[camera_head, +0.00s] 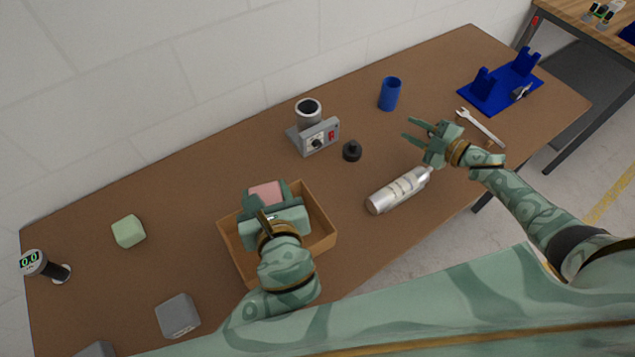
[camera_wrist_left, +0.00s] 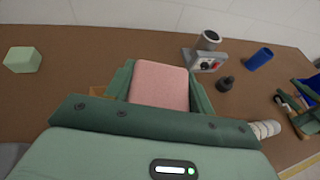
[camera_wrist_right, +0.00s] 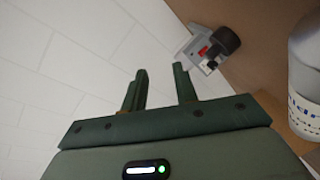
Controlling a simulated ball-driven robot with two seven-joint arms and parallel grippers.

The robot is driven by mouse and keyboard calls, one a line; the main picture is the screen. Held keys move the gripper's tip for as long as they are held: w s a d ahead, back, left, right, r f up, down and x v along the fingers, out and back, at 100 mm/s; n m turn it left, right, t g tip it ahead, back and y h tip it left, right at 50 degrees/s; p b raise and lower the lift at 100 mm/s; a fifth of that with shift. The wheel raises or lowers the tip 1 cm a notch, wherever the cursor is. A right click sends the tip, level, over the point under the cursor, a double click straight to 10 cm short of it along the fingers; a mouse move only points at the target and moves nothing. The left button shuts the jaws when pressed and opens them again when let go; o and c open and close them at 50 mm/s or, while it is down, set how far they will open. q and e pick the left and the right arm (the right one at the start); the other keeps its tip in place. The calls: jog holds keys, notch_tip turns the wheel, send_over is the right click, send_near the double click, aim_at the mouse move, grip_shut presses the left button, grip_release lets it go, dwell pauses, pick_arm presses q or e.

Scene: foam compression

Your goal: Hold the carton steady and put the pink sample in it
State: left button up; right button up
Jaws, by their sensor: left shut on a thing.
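The pink sample (camera_head: 266,193) is a soft-looking block between the fingers of my left gripper (camera_head: 264,200). In the left wrist view the pink sample (camera_wrist_left: 160,84) has a finger against each side. The left gripper is shut on it, over the open brown carton (camera_head: 324,226). I cannot tell whether the sample touches the carton floor. The gripper hides part of the carton's inside. My right gripper (camera_head: 424,132) is open and empty, right of the carton and above the table near the silver bottle. In the right wrist view its fingers (camera_wrist_right: 160,88) stand apart with nothing between.
A green block (camera_head: 128,231) and a grey block (camera_head: 178,316) lie left of the carton. A silver bottle (camera_head: 397,190), a black knob-like piece (camera_head: 352,151), a grey device (camera_head: 316,136), a blue cup (camera_head: 389,94), a wrench (camera_head: 480,127) and a blue stand (camera_head: 497,90) lie right.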

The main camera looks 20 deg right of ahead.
jog(key=a+r+n+g+y, duration=0.3)
jog(key=a+n+g+y, duration=0.15)
jog(key=a, duration=0.85)
jog(key=n+g+h, duration=1)
jog(key=n+h, duration=0.2)
jog(key=n, duration=0.6)
send_over(318, 219)
jog(key=shift+w+m+t+h, duration=0.25)
jog(key=shift+w+t, duration=0.05)
jog(key=shift+t, duration=0.05)
notch_tip(318, 219, down, 11)
jog(key=shift+f, duration=0.2)
